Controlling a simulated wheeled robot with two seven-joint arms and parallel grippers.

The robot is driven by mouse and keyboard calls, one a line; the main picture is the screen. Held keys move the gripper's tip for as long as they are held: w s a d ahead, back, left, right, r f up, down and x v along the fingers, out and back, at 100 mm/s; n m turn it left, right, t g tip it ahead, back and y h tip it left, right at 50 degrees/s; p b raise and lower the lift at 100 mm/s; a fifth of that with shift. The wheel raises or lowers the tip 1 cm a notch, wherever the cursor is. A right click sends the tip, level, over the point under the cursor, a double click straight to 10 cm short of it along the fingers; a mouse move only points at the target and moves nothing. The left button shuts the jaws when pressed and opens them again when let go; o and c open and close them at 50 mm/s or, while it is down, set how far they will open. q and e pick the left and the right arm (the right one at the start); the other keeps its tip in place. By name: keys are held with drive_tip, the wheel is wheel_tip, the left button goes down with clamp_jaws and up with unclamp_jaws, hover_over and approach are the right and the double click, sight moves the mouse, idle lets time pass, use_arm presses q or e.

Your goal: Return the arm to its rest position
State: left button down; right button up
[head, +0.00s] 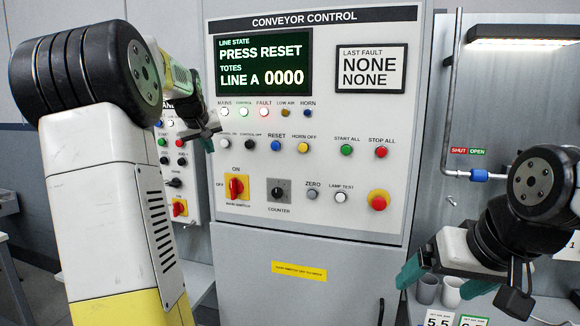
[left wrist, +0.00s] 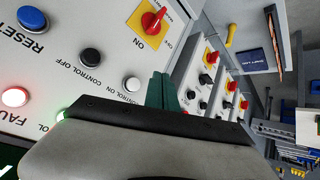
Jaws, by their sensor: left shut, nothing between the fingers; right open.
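My left arm rises large at the left of the head view, bent over at the top. Its left gripper (head: 208,134) has teal fingers shut with nothing between them, in front of the left edge of the conveyor control panel (head: 320,225). In the left wrist view the closed teal fingertips (left wrist: 161,91) show beside the white CONTROL ON button (left wrist: 132,84); I cannot tell whether they touch the panel.
The panel display (head: 263,63) reads PRESS RESET, LINE A 0000. The blue RESET button (head: 274,146) and red switch (head: 236,187) are on the panel. A smaller control box (head: 176,208) stands behind my left arm. Mugs (head: 428,289) and cards (head: 438,318) are near my right gripper.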

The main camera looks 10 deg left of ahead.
use_arm(q)
drive_tip(key=s+d+f+m+g+h, duration=0.1)
drive_tip(key=s+d+f+m+h, duration=0.2)
drive_tip(key=s+d, duration=1.35)
drive_tip(key=s+d+f+m+g, duration=0.1)
drive_tip(key=s+d+f+m, duration=0.1)
drive_tip(key=s+d+f, duration=0.3)
drive_tip(key=s+d+f+m+g+h, duration=0.1)
drive_tip(key=s+d+f, duration=0.4)
drive_tip(key=s, duration=0.7)
drive_tip(key=shift+d+f+m, duration=0.4)
drive_tip(key=shift+d+m, duration=0.1)
drive_tip(key=shift+m, duration=0.1)
